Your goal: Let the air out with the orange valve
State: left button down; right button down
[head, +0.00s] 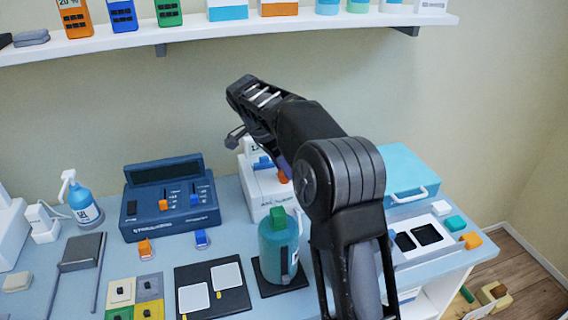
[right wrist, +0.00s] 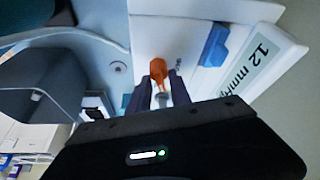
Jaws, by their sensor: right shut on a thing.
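The orange valve (right wrist: 158,69) is on the white device, between the fingertips of my right gripper (right wrist: 160,92) in the right wrist view. The gripper is shut on it. In the head view my right arm hides most of the valve; only a bit of orange (head: 283,177) shows. The white device (head: 268,197) stands on the table behind the green bottle. Its display (right wrist: 262,62) reads 12 mmHg in the right wrist view, and a blue switch (right wrist: 215,45) sits beside the display. My left gripper is out of view.
A green bottle (head: 277,252) stands close in front of the white device. A dark blue stimulator unit (head: 170,205) is to the left, a light blue case (head: 402,172) to the right. A shelf (head: 225,32) runs along the wall above.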

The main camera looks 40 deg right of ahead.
aim_at(274, 184)
jog(key=shift+w+r+m, duration=0.1)
jog(key=shift+m, duration=0.5)
jog(key=shift+p, duration=0.3)
jog(key=c, duration=1.5)
grip_release()
jog(key=p+v, duration=0.5)
jog(key=v, duration=0.2)
jog(key=shift+w+a+r+p, duration=0.15)
jog(key=shift+r+p, duration=0.15)
jog(key=shift+r, duration=0.05)
